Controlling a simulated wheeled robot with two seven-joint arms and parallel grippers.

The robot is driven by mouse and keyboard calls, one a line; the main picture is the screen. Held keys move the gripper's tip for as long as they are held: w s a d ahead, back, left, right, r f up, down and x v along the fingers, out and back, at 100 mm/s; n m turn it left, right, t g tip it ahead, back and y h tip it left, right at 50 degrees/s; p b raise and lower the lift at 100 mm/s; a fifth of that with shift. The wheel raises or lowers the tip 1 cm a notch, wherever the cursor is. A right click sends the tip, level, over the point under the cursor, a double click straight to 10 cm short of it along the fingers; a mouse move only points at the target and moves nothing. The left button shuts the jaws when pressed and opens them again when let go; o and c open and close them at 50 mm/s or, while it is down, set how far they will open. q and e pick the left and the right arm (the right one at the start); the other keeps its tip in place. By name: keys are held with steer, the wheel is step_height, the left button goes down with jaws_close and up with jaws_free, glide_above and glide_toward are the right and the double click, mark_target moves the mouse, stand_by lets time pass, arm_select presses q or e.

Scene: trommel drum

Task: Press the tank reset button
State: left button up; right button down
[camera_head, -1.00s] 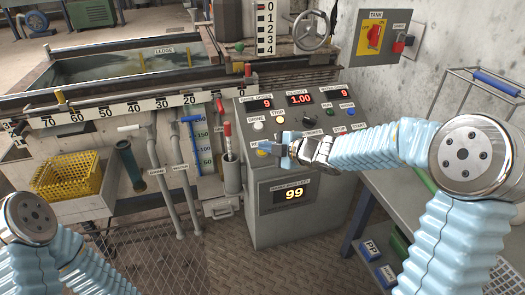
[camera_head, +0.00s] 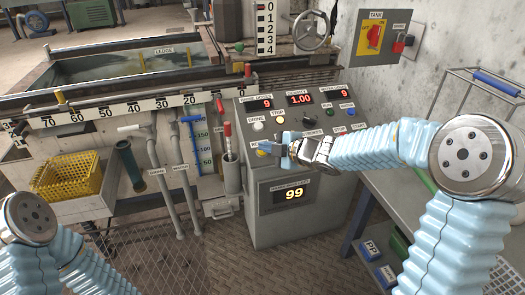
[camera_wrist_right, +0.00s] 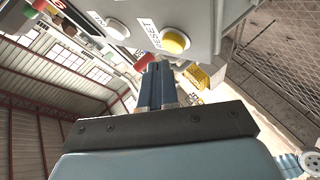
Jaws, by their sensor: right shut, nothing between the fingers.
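The control console (camera_head: 300,222) stands right of the tank, with several buttons on its sloped panel. A round yellow button (camera_wrist_right: 175,41) beside a RESET label shows close up in the right wrist view. In the head view the yellow button (camera_head: 263,152) is at the panel's lower left. My right gripper (camera_head: 276,148) is shut and empty, just right of that button. In the wrist view the right gripper's fingertips (camera_wrist_right: 156,68) are below and slightly left of the button, and appear apart from it. My left arm shows at lower left, its gripper out of view.
A white button (camera_wrist_right: 118,27) is near the RESET label. The console displays (camera_head: 299,98) are lit, and a lower display (camera_head: 292,195) reads 99. A yellow basket (camera_head: 70,180) is left. A wheeled cart with a rail (camera_head: 497,84) stands right.

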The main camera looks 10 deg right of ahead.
stand_by(0.4)
steer(key=shift+w+f, duration=0.2)
steer(key=shift+f, duration=0.2)
steer(key=shift+w+f+b, duration=0.2)
steer(key=shift+f+b, duration=0.15)
steer(key=shift+b, duration=0.2)
stand_by(0.5)
steer(key=shift+r, duration=0.1)
steer(key=shift+s+r+p, duration=0.4)
steer(key=shift+r+p, duration=0.2)
steer(key=shift+r, duration=0.05)
steer(key=s+r+p, duration=0.1)
steer(key=r, duration=0.1)
steer(key=s+r+p, duration=0.1)
steer(key=r+p, duration=0.1)
steer(key=shift+s+r, duration=0.2)
stand_by(0.4)
stand_by(0.6)
